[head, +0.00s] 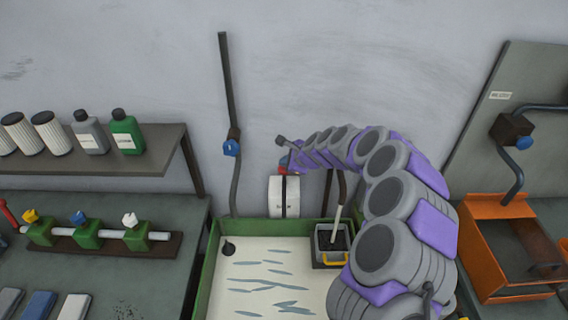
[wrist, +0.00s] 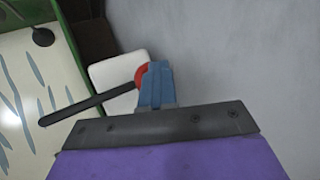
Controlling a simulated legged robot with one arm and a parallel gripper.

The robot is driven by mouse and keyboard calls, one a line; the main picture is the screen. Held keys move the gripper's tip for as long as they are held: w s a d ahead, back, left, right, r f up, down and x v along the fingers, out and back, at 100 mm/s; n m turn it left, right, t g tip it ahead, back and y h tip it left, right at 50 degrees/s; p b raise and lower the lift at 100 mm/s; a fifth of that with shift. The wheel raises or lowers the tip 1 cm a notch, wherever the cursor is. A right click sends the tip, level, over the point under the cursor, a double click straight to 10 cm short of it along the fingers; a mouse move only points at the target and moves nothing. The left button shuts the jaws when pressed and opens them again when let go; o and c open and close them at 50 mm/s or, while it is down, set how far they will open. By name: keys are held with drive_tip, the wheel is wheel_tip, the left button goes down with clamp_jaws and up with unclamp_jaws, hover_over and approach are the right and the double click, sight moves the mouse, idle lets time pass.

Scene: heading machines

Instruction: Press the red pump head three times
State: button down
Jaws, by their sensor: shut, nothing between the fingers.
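The red pump head (head: 283,170) tops a white container (head: 276,198) against the wall, behind the green-rimmed tray. In the wrist view the red pump head (wrist: 141,76) shows as a curved edge, partly hidden by my fingers. A dark rod, seemingly its spout (wrist: 90,105), reaches out to the left over the white container (wrist: 112,75). My gripper (head: 290,163) is at the pump head in the head view. In the wrist view my gripper (wrist: 155,68) has its blue fingers shut and empty, overlapping the red head. I cannot tell whether they touch it.
The green-rimmed tray (head: 212,255) has a pale floor with dark streaks and a small dark box (head: 330,262) at its right. A shelf (head: 160,150) with bottles and a bench with valves stand left. An orange bin (head: 490,210) stands right. A pipe (head: 226,85) runs up the wall.

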drive_tip(key=shift+r+p, duration=1.25)
drive_tip(key=shift+r, duration=0.15)
drive_tip(key=shift+r, duration=0.1)
wheel_tip(320, 180, up, 5)
drive_tip(key=p, duration=0.4)
